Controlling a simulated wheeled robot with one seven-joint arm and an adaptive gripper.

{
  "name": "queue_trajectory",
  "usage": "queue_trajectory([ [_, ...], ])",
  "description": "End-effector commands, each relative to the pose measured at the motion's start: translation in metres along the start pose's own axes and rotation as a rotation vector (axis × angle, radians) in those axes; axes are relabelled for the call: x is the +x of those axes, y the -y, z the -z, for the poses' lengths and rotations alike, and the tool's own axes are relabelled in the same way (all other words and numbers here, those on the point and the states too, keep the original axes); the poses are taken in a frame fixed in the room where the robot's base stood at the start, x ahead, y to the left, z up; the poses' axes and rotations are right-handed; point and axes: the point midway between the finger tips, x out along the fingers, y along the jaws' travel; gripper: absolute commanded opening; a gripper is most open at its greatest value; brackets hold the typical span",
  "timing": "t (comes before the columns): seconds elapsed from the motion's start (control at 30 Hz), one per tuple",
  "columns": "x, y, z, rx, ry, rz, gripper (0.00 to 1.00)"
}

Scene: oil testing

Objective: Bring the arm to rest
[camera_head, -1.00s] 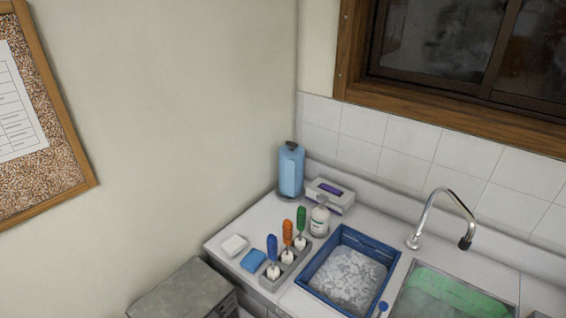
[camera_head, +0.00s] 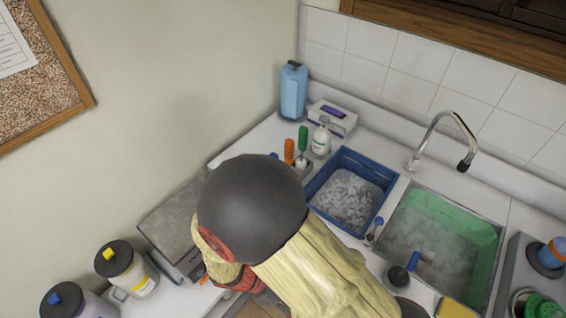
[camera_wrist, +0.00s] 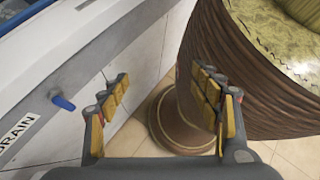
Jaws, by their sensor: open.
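My arm rises into the lower middle of the head view, with a dark round joint and a cream sleeve over the counter's front. My gripper (camera_wrist: 160,112) shows in the wrist view with its two yellow-padded fingers spread apart. Nothing is between them. It points down toward a tiled floor, with a white panel on the left and a large brown ribbed round piece on the right. The fingers are hidden in the head view.
A blue handle (camera_wrist: 63,102) juts from the panel labelled DRAIN.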

Motion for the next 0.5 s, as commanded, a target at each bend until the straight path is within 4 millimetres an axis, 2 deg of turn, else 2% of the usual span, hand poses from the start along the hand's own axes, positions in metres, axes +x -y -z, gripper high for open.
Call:
queue_trajectory([
  [0.1, -0.022, -0.001, -0.018, 0.219, -0.158, 0.074, 0.64],
  [0.27, -0.049, -0.003, -0.044, 0.489, -0.348, 0.172, 0.64],
  [0.5, -0.083, -0.012, -0.095, 0.853, -0.613, 0.296, 0.64],
])
